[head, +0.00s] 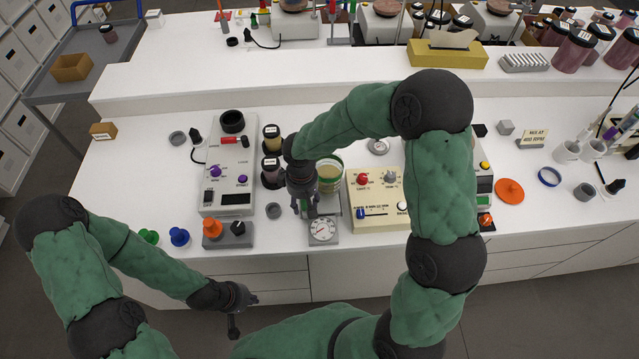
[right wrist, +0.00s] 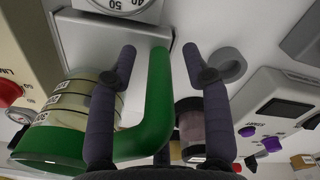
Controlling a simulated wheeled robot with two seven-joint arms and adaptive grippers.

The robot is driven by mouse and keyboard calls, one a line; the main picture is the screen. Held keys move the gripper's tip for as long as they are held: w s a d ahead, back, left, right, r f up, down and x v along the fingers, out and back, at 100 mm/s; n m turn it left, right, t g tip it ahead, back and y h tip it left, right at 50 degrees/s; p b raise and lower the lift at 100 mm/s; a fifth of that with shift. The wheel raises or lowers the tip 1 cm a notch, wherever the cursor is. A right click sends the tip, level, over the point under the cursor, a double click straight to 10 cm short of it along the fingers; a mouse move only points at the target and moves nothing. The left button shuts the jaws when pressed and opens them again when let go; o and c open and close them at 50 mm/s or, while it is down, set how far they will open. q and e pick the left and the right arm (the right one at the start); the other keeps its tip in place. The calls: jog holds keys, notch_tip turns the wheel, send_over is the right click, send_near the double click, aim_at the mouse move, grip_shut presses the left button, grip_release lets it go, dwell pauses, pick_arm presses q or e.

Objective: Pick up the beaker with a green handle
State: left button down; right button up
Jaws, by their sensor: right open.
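The beaker (head: 329,178) with pale yellowish contents stands on a small dial scale (head: 322,231), partly hidden by my right arm. In the right wrist view the beaker (right wrist: 85,103) lies at the left, with a green band and a green handle (right wrist: 158,95). My right gripper (head: 303,207) is at the handle; in its wrist view the open fingers (right wrist: 160,50) are on either side of the handle, with a gap to the right finger. I cannot tell whether the left finger touches it. My left gripper (head: 243,312) is open and empty, off the table's front edge.
Dark-lidded jars (head: 271,155) and a grey instrument (head: 229,170) stand left of the beaker. A cream control box (head: 377,195) is close on its right. A small grey ring (head: 274,211) lies near the scale.

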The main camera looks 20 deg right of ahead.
jog(key=shift+f, duration=0.25)
grip_shut()
jog(key=shift+r, duration=0.1)
